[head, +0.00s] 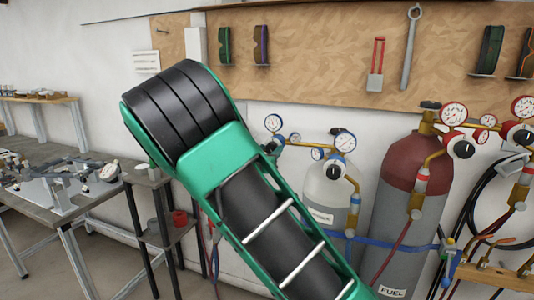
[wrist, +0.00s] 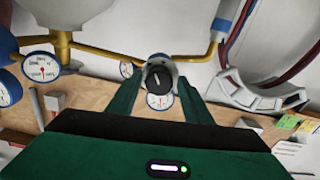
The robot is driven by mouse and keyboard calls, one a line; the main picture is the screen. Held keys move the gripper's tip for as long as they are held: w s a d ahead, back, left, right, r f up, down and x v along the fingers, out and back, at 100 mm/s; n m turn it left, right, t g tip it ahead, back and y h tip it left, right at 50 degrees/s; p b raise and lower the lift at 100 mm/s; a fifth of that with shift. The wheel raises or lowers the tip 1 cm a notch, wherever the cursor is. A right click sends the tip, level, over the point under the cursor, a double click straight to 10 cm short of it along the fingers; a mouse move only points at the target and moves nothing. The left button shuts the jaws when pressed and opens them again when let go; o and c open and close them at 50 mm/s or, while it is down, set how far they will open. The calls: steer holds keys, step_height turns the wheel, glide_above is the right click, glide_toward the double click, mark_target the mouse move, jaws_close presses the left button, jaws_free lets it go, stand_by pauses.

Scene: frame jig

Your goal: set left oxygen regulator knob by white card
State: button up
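In the wrist view a round black knob (wrist: 158,79) with a white pointer line sits between the tips of my gripper (wrist: 160,86). Its two green fingers are spread on either side; I cannot tell whether they touch it. A small gauge (wrist: 160,101) shows beside the knob. In the head view my green and black arm crosses the middle and hides the gripper. Two gauges (head: 273,122) show at its edge, their knob hidden. Another black-faced regulator knob (head: 335,170) is on the white cylinder (head: 326,202). A white card (head: 146,61) hangs at upper left, its print too small to read.
A dark red fuel cylinder (head: 398,215) with gauges stands right of the white one. Tools hang on the wooden board (head: 330,60). A workbench (head: 50,195) stands at left. In the wrist view, brass pipe (wrist: 110,52) and hoses (wrist: 235,25) run close to the fingers.

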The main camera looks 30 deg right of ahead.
steer(key=c, duration=0.7)
steer(key=shift+n, duration=0.7)
steer(key=shift+c, duration=0.2)
steer(key=o, duration=1)
steer(key=shift+o, duration=0.2)
steer(key=shift+a, duration=0.1)
steer(key=v, duration=1)
steer(key=shift+s+a, duration=0.2)
steer(key=shift+a, duration=0.05)
